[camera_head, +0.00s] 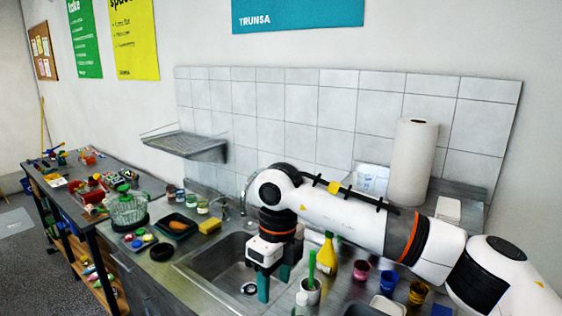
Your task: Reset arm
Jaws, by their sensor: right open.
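My right arm comes in from the right edge, reaching across the counter in the camera_head view. My right gripper (274,284) points down over the metal sink (222,263). Its two teal-tipped fingers are apart, with nothing seen between them. The gripper hides part of the sink's right side. My left gripper is not in this view.
A yellow bottle (330,257), a green-handled brush in a white cup (312,291) and coloured cups (388,281) stand right of the gripper. A paper towel roll (412,161) stands behind the arm. A black tray (174,226) and yellow sponge (210,227) lie left of the sink.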

